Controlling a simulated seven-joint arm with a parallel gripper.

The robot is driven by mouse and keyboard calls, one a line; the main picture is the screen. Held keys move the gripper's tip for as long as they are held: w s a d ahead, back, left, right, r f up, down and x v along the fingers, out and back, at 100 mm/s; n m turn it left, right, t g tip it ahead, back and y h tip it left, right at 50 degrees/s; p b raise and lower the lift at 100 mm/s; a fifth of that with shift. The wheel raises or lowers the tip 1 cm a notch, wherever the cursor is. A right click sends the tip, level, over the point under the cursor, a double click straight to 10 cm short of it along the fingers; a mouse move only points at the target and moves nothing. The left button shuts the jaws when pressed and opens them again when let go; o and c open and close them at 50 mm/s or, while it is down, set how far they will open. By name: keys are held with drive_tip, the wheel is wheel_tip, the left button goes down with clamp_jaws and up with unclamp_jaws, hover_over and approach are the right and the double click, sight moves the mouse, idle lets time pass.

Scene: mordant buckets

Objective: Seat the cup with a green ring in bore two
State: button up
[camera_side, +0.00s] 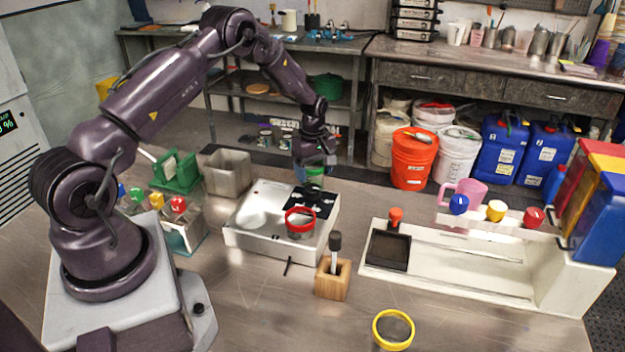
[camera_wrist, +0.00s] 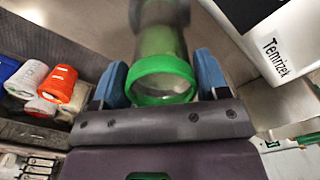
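The cup with a green ring (camera_side: 315,173) is held in my gripper (camera_side: 314,163) near the back right of the white block (camera_side: 262,247). In the wrist view the green ring (camera_wrist: 160,80) sits between the two blue fingers (camera_wrist: 162,82), which press on both its sides. The cup's body runs away from the camera. The white block has a round hollow at the left and a black panel (camera_side: 322,194) at the back right. A cup with a red ring (camera_side: 300,213) stands at its front right. I cannot read which bore is two.
A wooden holder (camera_side: 333,281) with a dark-handled tool stands before the block. A cup with a yellow ring (camera_side: 393,328) stands at the front. A grey square bin (camera_side: 227,172) is left of the block. A long white tray unit (camera_side: 470,262) fills the right.

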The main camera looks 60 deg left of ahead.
drive_tip(key=c, duration=0.6)
drive_tip(key=shift+r, duration=0.2)
drive_tip(key=shift+r, duration=0.95)
drive_tip(key=shift+s+d+r, duration=3.25)
drive_tip(key=shift+s+r, duration=2.15)
drive_tip(key=shift+s, duration=0.65)
drive_tip(key=n, duration=0.1)
hover_over(251, 209)
drive_tip(key=s+d, duration=0.1)
drive_tip(key=d, duration=0.3)
wheel_tip(251, 209, down, 3)
drive_tip(key=shift+a+f, duration=0.15)
drive_tip(key=shift+f, duration=4.05)
